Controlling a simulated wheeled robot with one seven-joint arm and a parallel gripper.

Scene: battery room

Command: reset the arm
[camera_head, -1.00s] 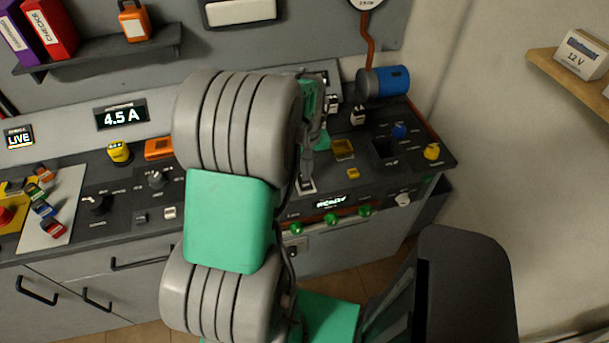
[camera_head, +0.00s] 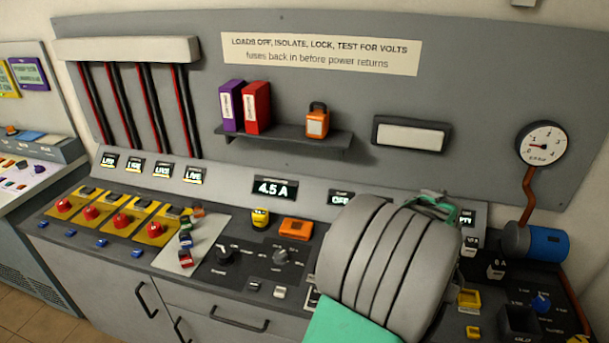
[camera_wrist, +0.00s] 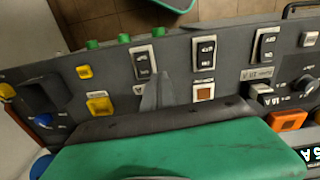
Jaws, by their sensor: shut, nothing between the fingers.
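My arm rises in the lower right of the head view, its grey ribbed joint covering part of the console (camera_head: 185,285). A green part of my wrist shows behind that joint, and the fingertips are hidden there. In the wrist view my gripper (camera_wrist: 158,90) shows as narrow grey fingers held together with nothing between them. They point over the console panel, between a black rocker switch (camera_wrist: 143,62) and a brown-faced square button (camera_wrist: 204,92). I cannot tell whether the fingertips touch the panel.
A shelf (camera_head: 285,138) holds two binders and an orange padlock (camera_head: 317,121). A gauge (camera_head: 543,144) and a blue cylinder (camera_head: 549,243) stand at the right. Red buttons, coloured fuses and knobs cover the console top. Floor shows at the lower left.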

